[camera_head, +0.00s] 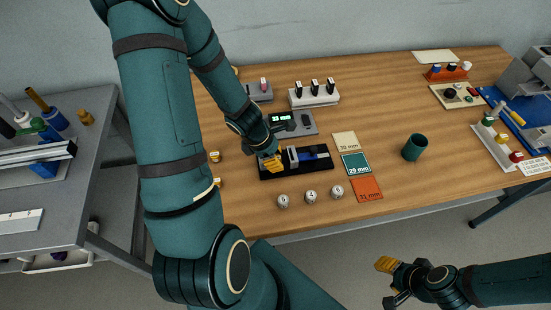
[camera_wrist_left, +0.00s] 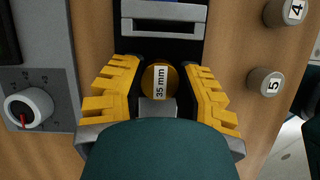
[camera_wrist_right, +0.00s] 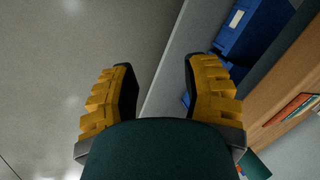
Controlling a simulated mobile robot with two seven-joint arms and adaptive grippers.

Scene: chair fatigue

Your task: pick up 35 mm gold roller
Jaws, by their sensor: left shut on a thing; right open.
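The gold roller (camera_wrist_left: 149,78), with a white label reading "35 mm", sits between the yellow fingers of my left gripper (camera_wrist_left: 160,80) in the left wrist view. The gripper is shut on it at the black fixture (camera_head: 318,163), beside the grey block. In the head view my left gripper (camera_head: 270,161) is over the fixture's left end and hides the roller. Whether the roller is clear of the fixture, I cannot tell. My right gripper (camera_head: 386,281) is open and empty, out in front of the table over the floor; its spread fingers show in the right wrist view (camera_wrist_right: 160,85).
Several numbered grey knobs (camera_head: 311,196) stand in front of the fixture. Size cards (camera_head: 355,163) lie to its right, then a green cup (camera_head: 415,147). A box with a green display (camera_head: 290,123) is behind. The wooden table (camera_head: 385,110) is clear at middle right.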

